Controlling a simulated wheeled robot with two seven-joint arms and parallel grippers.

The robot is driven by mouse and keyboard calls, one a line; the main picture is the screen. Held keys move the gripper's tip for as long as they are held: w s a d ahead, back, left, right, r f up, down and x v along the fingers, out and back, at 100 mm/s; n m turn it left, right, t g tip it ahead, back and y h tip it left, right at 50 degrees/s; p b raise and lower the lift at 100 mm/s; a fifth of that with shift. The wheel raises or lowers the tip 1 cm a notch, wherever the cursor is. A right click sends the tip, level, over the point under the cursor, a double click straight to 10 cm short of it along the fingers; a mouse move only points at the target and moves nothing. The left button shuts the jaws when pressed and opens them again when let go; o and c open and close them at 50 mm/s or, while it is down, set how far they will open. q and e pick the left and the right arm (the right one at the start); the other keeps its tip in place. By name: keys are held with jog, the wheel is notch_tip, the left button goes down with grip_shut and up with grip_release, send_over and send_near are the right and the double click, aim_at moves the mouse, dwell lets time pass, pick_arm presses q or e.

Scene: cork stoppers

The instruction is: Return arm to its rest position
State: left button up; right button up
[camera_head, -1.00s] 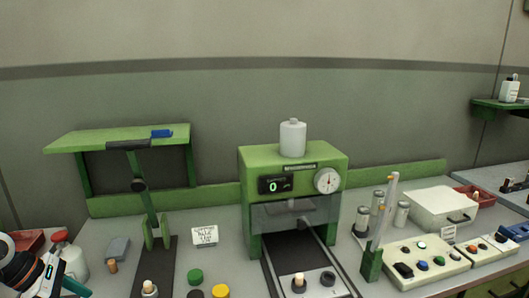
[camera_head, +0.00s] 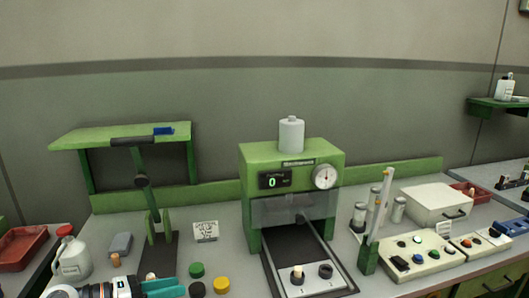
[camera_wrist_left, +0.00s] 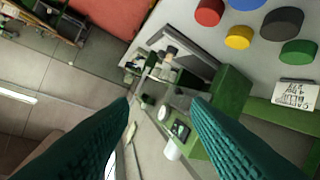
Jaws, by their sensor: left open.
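My left gripper (camera_head: 172,288) is low at the lower left of the head view, at the bottom edge, with its teal fingers pointing right. In the left wrist view its two teal fingers (camera_wrist_left: 162,100) are spread apart, with nothing held between them. It is in front of the dark strip of the green lever stand (camera_head: 160,240) and partly covers the strip's near end. A cork stopper (camera_head: 151,276) shows just behind the fingers. Another cork (camera_head: 297,271) stands on the tray of the green press (camera_head: 290,160). My right arm and gripper are not seen.
A white jug (camera_head: 72,260) with a red cap stands left, beside a grey block (camera_head: 121,244). Green, black and yellow caps (camera_head: 221,284) lie right of the gripper. A control panel (camera_head: 420,254) and a white box (camera_head: 436,203) are at the right.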

pick_arm(q)
jog(key=s+a+f+n+t+y, duration=0.1)
jog(key=s+f+n+t+y, duration=0.3)
jog(key=n, duration=0.7)
jog(key=s+a+f+n+y, duration=0.1)
jog(key=f+n+y, duration=0.3)
jog(key=n, duration=0.7)
jog(key=s+a+f+n+t+y, duration=0.1)
jog(key=s+f+n+t+y, duration=0.1)
jog(key=n+y, duration=0.65)
jog(key=s+d+f+n+g+h, duration=0.15)
jog(key=s+f+n+g, duration=0.35)
jog(key=s, duration=0.5)
jog(key=s+d+f+n+g+h, duration=0.1)
jog(key=s+f+n+g+h, duration=0.1)
jog(key=s+f+n+g, duration=0.6)
notch_tip(320, 180, down, 22)
jog(key=s+m+t, duration=0.1)
jog(key=s+m, duration=0.1)
jog(key=m, duration=0.1)
jog(key=s+a+f+g, duration=0.1)
jog(key=s+a+f, duration=0.2)
jog(key=s+f, duration=1.4)
